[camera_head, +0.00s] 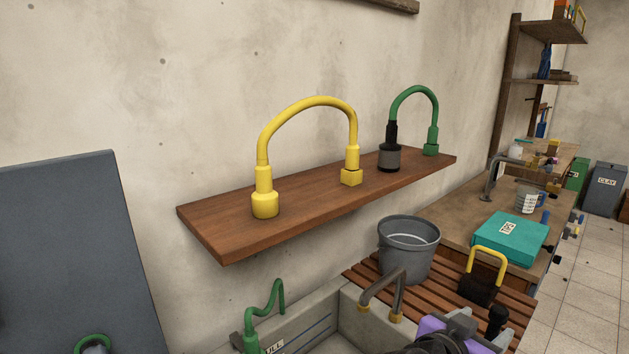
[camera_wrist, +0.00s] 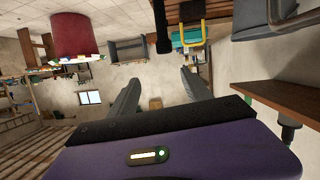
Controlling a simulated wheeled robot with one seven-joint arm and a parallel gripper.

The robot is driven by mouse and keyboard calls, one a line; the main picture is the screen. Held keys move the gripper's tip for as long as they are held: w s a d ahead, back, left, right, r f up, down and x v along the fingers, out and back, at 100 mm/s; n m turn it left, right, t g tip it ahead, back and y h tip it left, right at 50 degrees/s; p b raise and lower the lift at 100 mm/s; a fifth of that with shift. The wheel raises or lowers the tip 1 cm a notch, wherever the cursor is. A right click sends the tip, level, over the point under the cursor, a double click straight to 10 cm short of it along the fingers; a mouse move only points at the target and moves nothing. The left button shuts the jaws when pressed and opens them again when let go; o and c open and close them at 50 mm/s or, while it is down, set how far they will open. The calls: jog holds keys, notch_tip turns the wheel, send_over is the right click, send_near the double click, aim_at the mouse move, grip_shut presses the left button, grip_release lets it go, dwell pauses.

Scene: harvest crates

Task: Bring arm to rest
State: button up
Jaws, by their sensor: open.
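My gripper (camera_wrist: 160,82) is open in the wrist view. Its two dark fingers stand apart and nothing is between them. Its purple housing fills the bottom of that view. In the head view, part of my purple wrist shows at the lower right edge, in front of the sink and the slatted rack. Most of my arm is out of view there.
A wooden shelf (camera_head: 320,202) holds a yellow hose (camera_head: 308,103) and a green hose (camera_head: 414,92). A grey bucket (camera_head: 408,250) and a black block with a yellow handle (camera_head: 479,287) stand on the slatted rack near the sink (camera_head: 352,307). A teal box (camera_head: 510,238) lies behind.

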jog(key=w+a+f+n+t+y, duration=0.1)
jog(key=a+f+n+t+y, duration=0.4)
jog(key=a+n+t, duration=0.15)
jog(key=s+a+f+n+t+y, duration=0.3)
jog(key=s+a+n+y, duration=0.3)
jog(key=s, duration=0.3)
jog(key=s+f+m+g+y, duration=0.1)
jog(key=s+f+m+g, duration=0.1)
jog(key=s, duration=2.8)
jog(key=shift+s+d+y, duration=0.15)
jog(key=shift+d+y, duration=0.15)
jog(key=shift+d, duration=0.1)
